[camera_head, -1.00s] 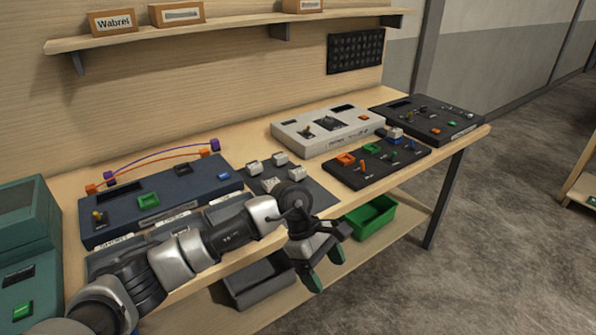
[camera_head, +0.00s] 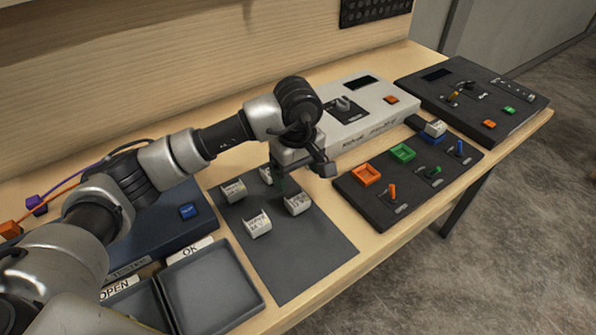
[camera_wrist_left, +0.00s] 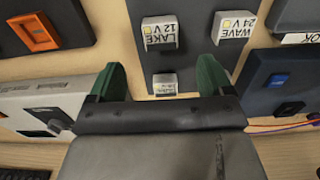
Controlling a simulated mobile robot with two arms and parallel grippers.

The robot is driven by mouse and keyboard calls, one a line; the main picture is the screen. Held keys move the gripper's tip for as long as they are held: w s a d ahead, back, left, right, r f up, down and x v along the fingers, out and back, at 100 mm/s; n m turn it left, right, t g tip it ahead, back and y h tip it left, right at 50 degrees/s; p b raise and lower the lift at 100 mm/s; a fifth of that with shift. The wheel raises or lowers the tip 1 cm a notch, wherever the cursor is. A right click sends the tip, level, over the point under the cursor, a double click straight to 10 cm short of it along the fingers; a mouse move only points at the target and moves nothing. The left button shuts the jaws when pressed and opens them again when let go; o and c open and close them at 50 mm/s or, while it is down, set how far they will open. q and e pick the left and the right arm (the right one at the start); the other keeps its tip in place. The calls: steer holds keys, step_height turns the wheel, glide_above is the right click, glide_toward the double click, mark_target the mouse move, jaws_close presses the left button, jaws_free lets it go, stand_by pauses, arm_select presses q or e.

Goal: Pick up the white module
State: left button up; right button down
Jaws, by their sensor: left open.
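Several small white modules rest on a dark mat (camera_head: 310,250): one at the front (camera_head: 258,226), one at the right (camera_head: 297,204), one at the left (camera_head: 234,191) and one at the back (camera_head: 266,175), partly hidden by my gripper. In the left wrist view, modules labelled LAKE 12 V (camera_wrist_left: 160,32) and WAVE 24 V (camera_wrist_left: 234,28) lie ahead of the fingers. Another module (camera_wrist_left: 165,84) shows between the fingertips. My left gripper (camera_head: 300,172) is open and empty over the mat's back part; its green fingertips also show in the wrist view (camera_wrist_left: 160,78). My right gripper is out of view.
A black console (camera_head: 405,195) with orange and green parts holds another white module (camera_head: 434,129). A pale console (camera_head: 375,117) stands behind the gripper. Dark trays (camera_head: 212,285) sit left of the mat. The mat's front part is clear.

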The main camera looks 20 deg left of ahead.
mark_target(297, 199)
arm_select(q)
steer(key=shift+w, duration=0.2)
steer(key=f, duration=0.2)
steer(key=s+f+p, duration=0.1)
steer(key=f, duration=0.1)
steer(key=shift+s+d, duration=0.15)
steer(key=shift+d, duration=0.05)
steer(key=shift+f, duration=0.35)
steer(key=f, duration=0.1)
steer(key=f+p, duration=0.2)
steer(key=f, duration=0.1)
steer(key=shift+w+a+f, duration=0.1)
steer(key=shift+w, duration=0.15)
steer(key=shift+f+p, duration=0.3)
steer(key=shift+f, duration=0.3)
steer(key=c, duration=0.9)
steer(key=shift+c, duration=0.6)
steer(key=shift+w, duration=0.1)
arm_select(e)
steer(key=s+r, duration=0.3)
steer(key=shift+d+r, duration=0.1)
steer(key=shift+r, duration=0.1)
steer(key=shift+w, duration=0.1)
